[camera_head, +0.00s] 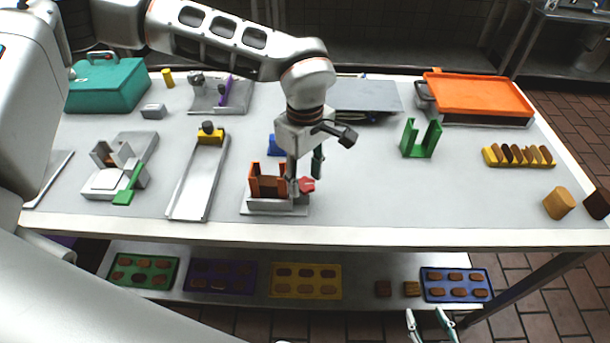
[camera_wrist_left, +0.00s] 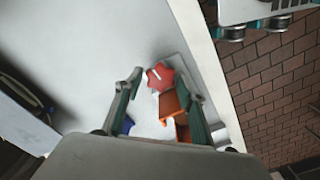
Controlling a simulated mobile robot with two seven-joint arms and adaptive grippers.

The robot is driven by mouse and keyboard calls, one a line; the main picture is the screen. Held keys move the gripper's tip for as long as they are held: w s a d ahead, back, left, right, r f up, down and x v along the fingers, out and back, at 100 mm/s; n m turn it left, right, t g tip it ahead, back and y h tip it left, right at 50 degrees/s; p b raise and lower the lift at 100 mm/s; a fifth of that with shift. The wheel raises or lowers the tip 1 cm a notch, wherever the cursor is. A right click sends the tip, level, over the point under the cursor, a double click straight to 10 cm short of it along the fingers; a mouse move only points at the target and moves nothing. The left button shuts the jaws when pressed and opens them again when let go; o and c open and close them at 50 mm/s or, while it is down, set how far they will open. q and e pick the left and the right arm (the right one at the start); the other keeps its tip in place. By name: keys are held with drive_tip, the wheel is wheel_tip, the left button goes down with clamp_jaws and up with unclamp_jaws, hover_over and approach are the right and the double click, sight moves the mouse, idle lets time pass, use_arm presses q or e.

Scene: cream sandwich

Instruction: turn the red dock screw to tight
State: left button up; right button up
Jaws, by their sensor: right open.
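The red dock screw (camera_head: 307,185) is a star-shaped red knob at the right side of the orange dock (camera_head: 254,184), which stands on a grey base plate near the table's front edge. In the left wrist view, the red screw (camera_wrist_left: 159,76) lies between and just ahead of the fingertips, with a pale mark on its face. My left gripper (camera_head: 305,172) points down over the screw. In the left wrist view, my left gripper (camera_wrist_left: 158,84) is open, with a finger on either side; contact cannot be told. My right gripper (camera_head: 431,322) is open and empty, low at the front.
A blue part (camera_head: 276,146) stands behind the dock. A metal chute (camera_head: 192,186) with a yellow-black block lies left, and a green holder (camera_head: 421,139) stands right. Coloured trays, including a yellow one (camera_head: 306,292), lie on the lower shelf.

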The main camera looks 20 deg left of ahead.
sight(306, 183)
use_arm(q)
wheel_tip(306, 183, up, 12)
idle(0.6)
